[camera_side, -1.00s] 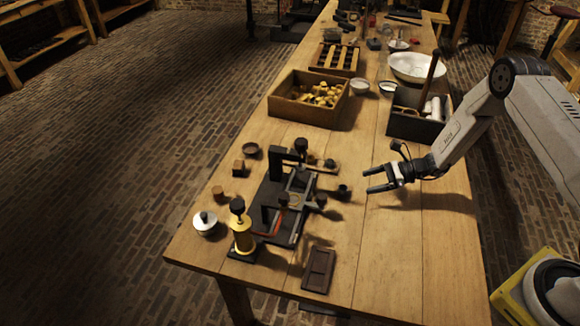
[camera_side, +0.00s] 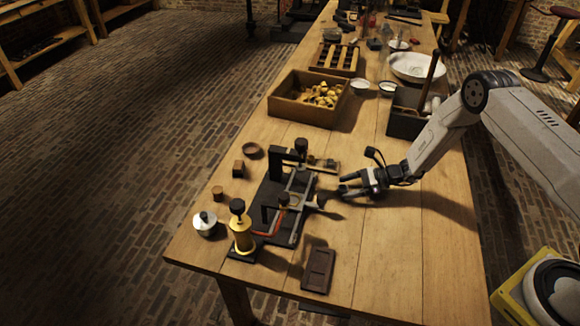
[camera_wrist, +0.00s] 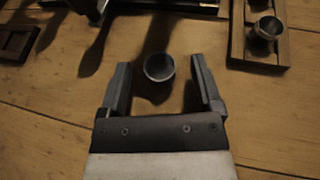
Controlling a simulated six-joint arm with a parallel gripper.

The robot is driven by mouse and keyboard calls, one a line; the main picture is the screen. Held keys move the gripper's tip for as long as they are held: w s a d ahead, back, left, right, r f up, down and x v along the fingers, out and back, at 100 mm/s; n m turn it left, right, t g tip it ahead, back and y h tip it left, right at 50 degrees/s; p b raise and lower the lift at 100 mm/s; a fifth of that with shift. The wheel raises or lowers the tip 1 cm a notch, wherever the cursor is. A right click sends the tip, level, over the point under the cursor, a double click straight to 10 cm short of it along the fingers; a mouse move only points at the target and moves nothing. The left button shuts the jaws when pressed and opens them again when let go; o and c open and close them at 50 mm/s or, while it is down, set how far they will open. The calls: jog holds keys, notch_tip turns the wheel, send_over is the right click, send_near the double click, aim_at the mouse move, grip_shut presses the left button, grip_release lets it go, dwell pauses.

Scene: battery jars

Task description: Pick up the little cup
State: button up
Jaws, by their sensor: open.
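The little cup (camera_wrist: 160,68) is a small dark metal cup standing on the wooden table, seen from above in the wrist view. It sits between the tips of my gripper (camera_wrist: 159,72), with a gap on each side. The jaws are open and hold nothing. In the side view my gripper (camera_side: 346,185) is low over the table, right of the dark apparatus, and its fingers hide most or all of the cup.
A dark metal apparatus (camera_side: 268,195) stands just left of my gripper. A second small cup (camera_wrist: 267,30) sits on a wooden strip at the upper right of the wrist view. A dark wooden tray (camera_side: 319,270) lies in front. The table's right front is clear.

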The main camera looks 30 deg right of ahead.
jog(key=shift+w+a+f, duration=0.15)
jog(key=shift+a, duration=0.15)
grip_shut()
dwell(0.4)
